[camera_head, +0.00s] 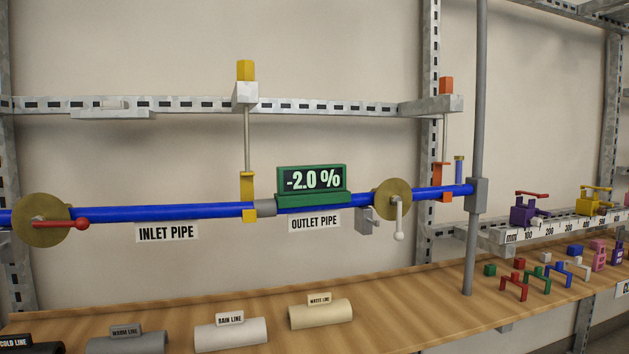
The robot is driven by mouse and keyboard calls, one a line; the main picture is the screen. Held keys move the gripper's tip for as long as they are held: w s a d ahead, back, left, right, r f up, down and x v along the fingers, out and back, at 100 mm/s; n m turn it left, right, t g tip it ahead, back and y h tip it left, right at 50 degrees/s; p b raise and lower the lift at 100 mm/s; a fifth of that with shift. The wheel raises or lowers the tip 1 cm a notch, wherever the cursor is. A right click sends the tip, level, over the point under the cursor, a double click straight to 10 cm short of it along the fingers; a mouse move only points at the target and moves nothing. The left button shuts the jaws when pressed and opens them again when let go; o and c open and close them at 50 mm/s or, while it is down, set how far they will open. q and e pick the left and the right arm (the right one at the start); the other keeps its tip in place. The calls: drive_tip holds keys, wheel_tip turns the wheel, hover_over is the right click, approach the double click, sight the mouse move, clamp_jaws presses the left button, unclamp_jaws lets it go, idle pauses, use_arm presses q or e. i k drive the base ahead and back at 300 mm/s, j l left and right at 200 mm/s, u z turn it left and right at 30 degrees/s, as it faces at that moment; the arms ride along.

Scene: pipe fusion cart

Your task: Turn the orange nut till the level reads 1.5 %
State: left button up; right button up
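The orange nut (446,85) sits on top of a grey bracket at the upper right. A thin rod runs down from it to an orange clamp (438,182) around the blue outlet pipe (430,193). The green digital level (312,185) rests on the outlet pipe and reads -2.0 %. A yellow nut (245,70) sits on a rail bracket to the left, with a rod down to a yellow clamp (247,195) near the pipe joint. Neither of my grippers shows in the head view.
Valves with a red handle (68,224) and a white handle (399,218) stick out from the pipe. A grey vertical post (475,250) stands right of the orange nut. Pipe pieces (230,334), small clamps and blocks lie on the wooden bench (405,300).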

sight(446, 85)
drive_tip(key=i+l, duration=0.1)
drive_tip(key=l, duration=0.25)
drive_tip(key=i+l, duration=0.1)
drive_tip(key=l, duration=0.25)
drive_tip(key=i+l, duration=0.1)
drive_tip(key=l, duration=0.25)
drive_tip(key=i+l, duration=0.15)
drive_tip(key=l, duration=0.2)
